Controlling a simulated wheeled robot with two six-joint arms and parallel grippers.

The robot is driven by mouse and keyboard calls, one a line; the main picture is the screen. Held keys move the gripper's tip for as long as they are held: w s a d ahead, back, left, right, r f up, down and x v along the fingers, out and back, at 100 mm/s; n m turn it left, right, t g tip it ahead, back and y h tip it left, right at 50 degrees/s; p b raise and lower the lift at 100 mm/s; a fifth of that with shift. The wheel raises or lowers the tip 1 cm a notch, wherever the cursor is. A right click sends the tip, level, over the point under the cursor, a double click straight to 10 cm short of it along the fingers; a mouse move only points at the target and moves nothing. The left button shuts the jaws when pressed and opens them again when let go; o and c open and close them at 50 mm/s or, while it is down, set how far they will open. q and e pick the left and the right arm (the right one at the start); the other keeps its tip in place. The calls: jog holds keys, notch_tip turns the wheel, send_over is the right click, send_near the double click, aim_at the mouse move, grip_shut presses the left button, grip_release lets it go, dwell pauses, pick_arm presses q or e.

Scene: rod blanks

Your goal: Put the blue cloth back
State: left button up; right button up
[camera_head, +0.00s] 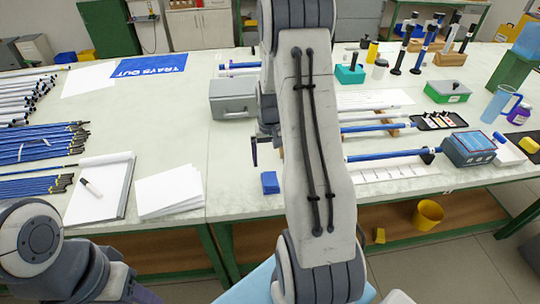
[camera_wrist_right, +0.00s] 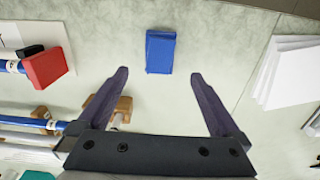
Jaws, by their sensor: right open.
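The blue cloth (camera_head: 270,182) is a small folded block lying flat on the pale bench near its front edge. In the right wrist view the cloth (camera_wrist_right: 160,51) lies ahead of the fingertips, centred between them and apart from both. My right gripper (camera_head: 267,150) is above the bench just behind the cloth, partly hidden by my own arm. In the wrist view the right gripper (camera_wrist_right: 159,75) has its dark fingers wide apart with nothing held. My left arm is at the lower left; only a dark bit of its gripper (camera_head: 146,295) shows at the bottom edge.
A grey metal box (camera_head: 233,98) stands behind the cloth. White papers (camera_head: 170,191) and a notepad (camera_head: 100,188) lie to the left. Blue rods on wooden holders and a blue-grey box (camera_head: 468,148) are to the right. The bench around the cloth is clear.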

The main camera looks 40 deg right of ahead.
jog(key=s+a+r+n, duration=0.1)
jog(key=a+r+n, duration=0.3)
jog(key=a, duration=0.6)
jog(key=s+a+r+n, duration=0.1)
jog(key=a+r+n, duration=0.1)
jog(key=a+r, duration=0.65)
jog(key=s+a+r+n+y, duration=0.1)
jog(key=s+a+n, duration=0.6)
jog(key=s+a, duration=0.8)
jog(key=s, duration=0.4)
jog(key=shift+a+r+n, duration=0.2)
jog(key=shift+r+n, duration=0.1)
jog(key=shift+n, duration=0.1)
